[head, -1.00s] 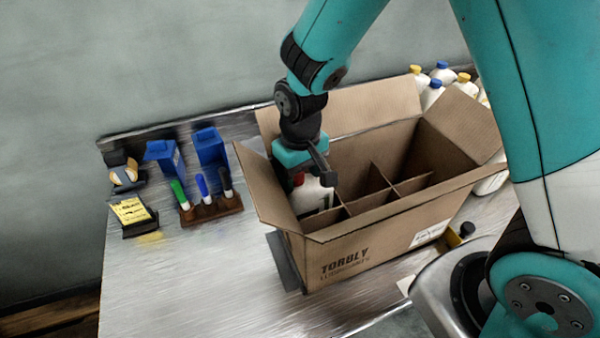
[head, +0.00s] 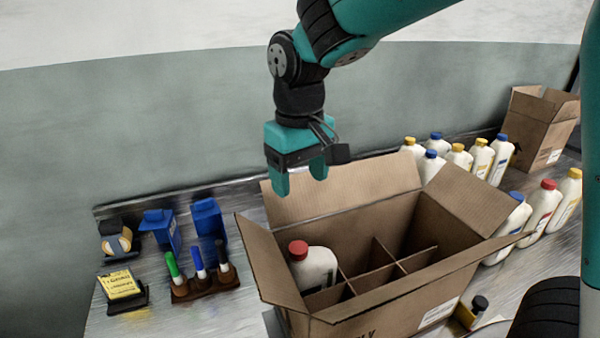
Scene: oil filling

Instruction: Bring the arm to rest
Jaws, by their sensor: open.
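My gripper (head: 298,182) is open and empty. It hangs in the air above the back left part of an open cardboard box (head: 385,308), with its fingers pointing down. It is clear of the box and touches nothing. A white bottle with a red cap (head: 314,266) stands in the left compartment of the box, below my gripper and apart from it. The lower part of this bottle is hidden by the box wall and dividers.
White bottles with yellow and blue caps (head: 456,157) stand behind the box, more (head: 541,208) on its right. A smaller box (head: 541,124) is at the far right. A marker holder (head: 205,287), blue containers (head: 209,224) and a notepad (head: 121,287) lie left. A small dark-capped bottle (head: 472,311) stands front right.

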